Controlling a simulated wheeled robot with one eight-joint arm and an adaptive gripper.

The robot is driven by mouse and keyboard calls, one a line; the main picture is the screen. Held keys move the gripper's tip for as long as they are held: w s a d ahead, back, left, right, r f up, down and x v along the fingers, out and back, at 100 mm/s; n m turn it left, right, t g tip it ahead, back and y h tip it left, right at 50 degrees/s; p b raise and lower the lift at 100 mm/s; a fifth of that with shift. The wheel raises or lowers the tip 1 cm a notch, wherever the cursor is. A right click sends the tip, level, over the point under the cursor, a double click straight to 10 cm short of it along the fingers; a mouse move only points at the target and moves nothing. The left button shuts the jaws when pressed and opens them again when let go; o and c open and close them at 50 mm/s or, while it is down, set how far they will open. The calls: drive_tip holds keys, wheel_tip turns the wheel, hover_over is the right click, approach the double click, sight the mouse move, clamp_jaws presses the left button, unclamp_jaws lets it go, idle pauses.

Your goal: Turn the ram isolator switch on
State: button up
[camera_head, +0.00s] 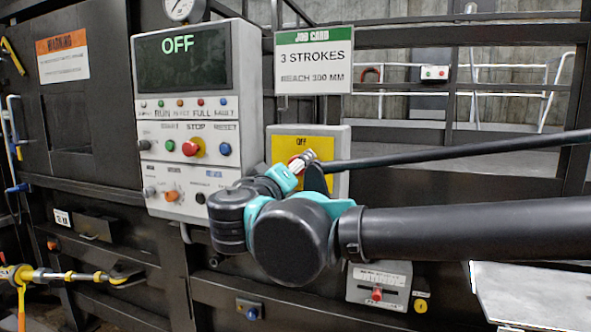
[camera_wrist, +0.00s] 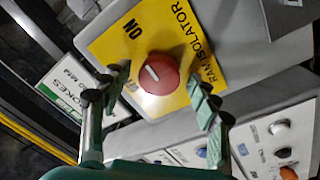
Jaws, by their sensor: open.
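The ram isolator is a red round knob (camera_wrist: 158,73) with a white pointer mark, on a yellow plate (camera_wrist: 106,46) lettered RAM ISOLATOR and ON. In the head view the yellow plate (camera_head: 318,146) shows OFF at its top, and my gripper (camera_head: 306,163) hides most of the knob. In the wrist view my open gripper (camera_wrist: 160,87) has one finger on each side of the knob, with gaps visible. The white mark points to the upper left in that view, not straight at the ON lettering. The left finger partly covers the other lettering.
The control panel (camera_head: 152,100) left of the isolator has a screen reading OFF, several buttons and knobs. A job card (camera_head: 314,60) hangs above the isolator. A small grey box with a red button (camera_head: 377,294) is below my arm. A yellow-handled tool (camera_head: 20,275) is at far left.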

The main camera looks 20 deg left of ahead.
drive_tip(key=s+a+f, duration=0.1)
drive_tip(key=s, duration=1)
drive_tip(key=shift+s, duration=0.35)
